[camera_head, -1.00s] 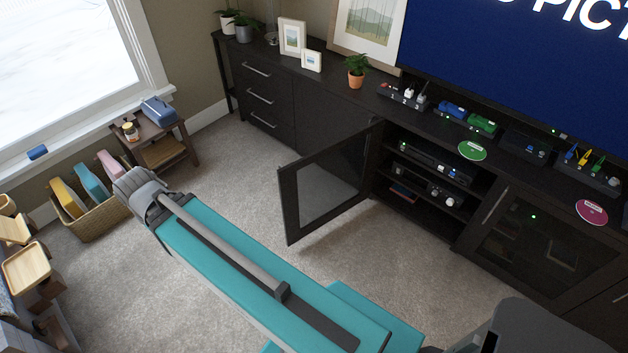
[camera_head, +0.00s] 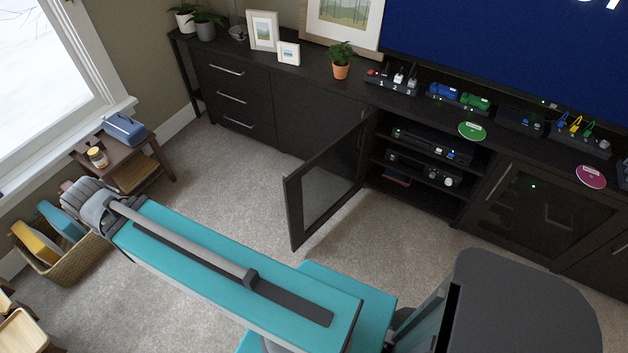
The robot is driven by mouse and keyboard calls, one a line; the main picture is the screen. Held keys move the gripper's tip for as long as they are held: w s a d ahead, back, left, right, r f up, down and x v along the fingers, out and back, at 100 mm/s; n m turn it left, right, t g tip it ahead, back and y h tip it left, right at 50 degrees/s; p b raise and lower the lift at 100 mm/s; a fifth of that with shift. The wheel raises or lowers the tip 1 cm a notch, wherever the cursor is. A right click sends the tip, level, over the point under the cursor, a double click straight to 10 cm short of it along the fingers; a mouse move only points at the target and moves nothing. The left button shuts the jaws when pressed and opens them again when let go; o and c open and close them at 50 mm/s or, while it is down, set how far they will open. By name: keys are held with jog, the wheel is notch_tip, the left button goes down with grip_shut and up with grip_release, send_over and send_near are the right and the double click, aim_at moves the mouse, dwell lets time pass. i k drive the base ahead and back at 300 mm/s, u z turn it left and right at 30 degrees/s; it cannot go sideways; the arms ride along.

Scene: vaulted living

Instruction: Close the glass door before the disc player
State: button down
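The glass door (camera_head: 329,181) has a dark frame and stands wide open, swung out from the long dark media cabinet (camera_head: 268,72) over the carpet. Its hinge side is at the left of the open compartment. The disc player (camera_head: 431,143) sits on the upper shelf of that compartment, uncovered. My teal arm reaches across the foreground to the left, apart from the door in the picture. My gripper is not identifiable in the frame; the grey end of the arm at far left shows no fingers.
A second glass door (camera_head: 535,222) on the right is shut. A small side table (camera_head: 134,160) and a wicker basket (camera_head: 64,262) stand at the left. A green disc (camera_head: 472,131) and a potted plant (camera_head: 341,62) rest on the cabinet top. Carpet before the door is clear.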

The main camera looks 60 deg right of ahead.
aim_at(355, 182)
jog(key=z, duration=0.05)
jog(key=i, duration=2)
jog(key=z, duration=3.1)
